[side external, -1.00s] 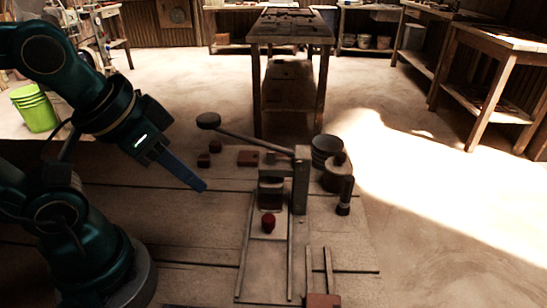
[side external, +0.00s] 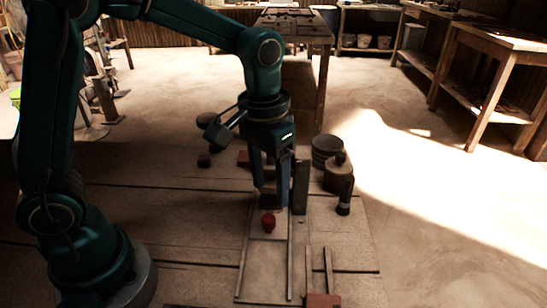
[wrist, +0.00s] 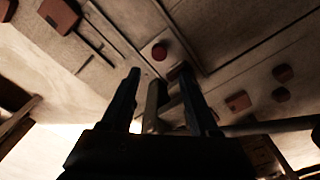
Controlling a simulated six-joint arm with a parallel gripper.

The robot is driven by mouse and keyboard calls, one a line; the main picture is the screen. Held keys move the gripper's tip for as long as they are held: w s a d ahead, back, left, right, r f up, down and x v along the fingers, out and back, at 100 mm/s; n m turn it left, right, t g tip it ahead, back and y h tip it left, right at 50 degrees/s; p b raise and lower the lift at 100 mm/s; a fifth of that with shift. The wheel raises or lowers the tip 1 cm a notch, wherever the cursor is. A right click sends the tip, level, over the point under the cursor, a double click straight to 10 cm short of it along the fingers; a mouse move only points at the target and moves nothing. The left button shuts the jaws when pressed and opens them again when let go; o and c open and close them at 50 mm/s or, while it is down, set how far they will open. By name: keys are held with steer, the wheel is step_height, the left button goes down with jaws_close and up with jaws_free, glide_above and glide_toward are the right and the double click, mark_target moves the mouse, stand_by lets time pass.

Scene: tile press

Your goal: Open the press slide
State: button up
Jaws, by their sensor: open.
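The press slide (side external: 281,230) is a pale plate lying between two long thin rails at the press. Its red knob (side external: 268,222) stands up from it and also shows in the wrist view (wrist: 160,51), just past and between the fingertips. My gripper (side external: 270,196) points down at the press, on the far side of the knob in the side view. Its fingers are apart with nothing seen held between them; the wrist view shows them too (wrist: 158,72). The press post (side external: 300,187) stands close to the right finger. My gripper hides most of the press head.
Stacked bowls (side external: 326,149), a round block (side external: 338,178) and a dark upright cylinder (side external: 344,197) stand right of the post. Small reddish blocks (side external: 204,160) lie to the left. A reddish block (side external: 322,300) lies in front by short rails. The long rails' near stretch (side external: 263,275) is clear.

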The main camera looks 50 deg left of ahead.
mark_target(270, 218)
steer(key=shift+s+d+f+g, duration=0.1)
steer(key=shift+f+g, duration=0.05)
steer(key=shift+f, duration=0.3)
steer(key=shift+s+d+f+g, duration=0.1)
steer(key=shift+f+g, duration=0.05)
steer(key=shift+f, duration=2.75)
steer(key=shift+c, duration=0.4)
jaws_close()
steer(key=shift+r, duration=0.1)
